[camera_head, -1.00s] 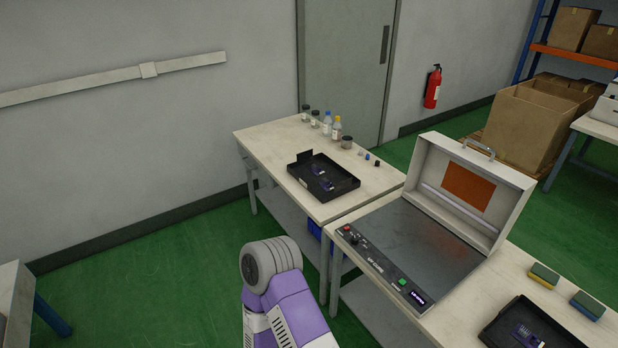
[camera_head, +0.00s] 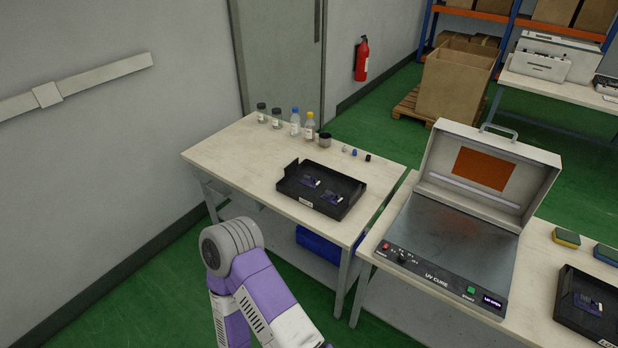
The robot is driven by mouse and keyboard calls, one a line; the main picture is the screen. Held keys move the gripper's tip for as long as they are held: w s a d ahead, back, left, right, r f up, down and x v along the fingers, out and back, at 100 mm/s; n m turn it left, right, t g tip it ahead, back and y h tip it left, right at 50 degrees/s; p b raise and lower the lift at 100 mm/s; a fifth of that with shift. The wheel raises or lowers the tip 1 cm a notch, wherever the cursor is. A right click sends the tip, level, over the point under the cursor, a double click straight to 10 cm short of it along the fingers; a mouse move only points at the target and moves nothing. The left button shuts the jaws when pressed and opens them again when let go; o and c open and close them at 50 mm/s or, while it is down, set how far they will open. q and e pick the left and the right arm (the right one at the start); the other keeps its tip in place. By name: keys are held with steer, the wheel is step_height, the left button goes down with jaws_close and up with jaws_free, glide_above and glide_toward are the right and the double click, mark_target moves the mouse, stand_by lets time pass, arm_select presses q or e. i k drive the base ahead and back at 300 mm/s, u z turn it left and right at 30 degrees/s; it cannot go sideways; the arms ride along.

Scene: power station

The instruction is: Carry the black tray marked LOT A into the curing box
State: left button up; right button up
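A black tray (camera_head: 354,207) holding small dark blue parts sits on the left table, with a white label on its front edge. A second black tray (camera_head: 564,290) with a dark blue part stands at the right edge, partly cut off. Both labels are too small to read, so I cannot tell which is LOT A. The curing box (camera_head: 450,240), marked UV CURE, stands between them with its lid (camera_head: 530,180) raised and its dark bed empty. A purple and white arm link of mine shows at the bottom; neither gripper is in view.
Bottles and jars (camera_head: 295,122) line the back of the left table (camera_head: 240,165), with small caps (camera_head: 355,153) beside them. A narrow gap separates the two tables. Sponges (camera_head: 566,238) lie right of the box. Green floor is open at lower left.

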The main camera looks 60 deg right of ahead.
mark_target(454, 237)
steer(key=z, duration=0.6)
steer(key=i, duration=1.6)
steer(key=z, duration=1.1)
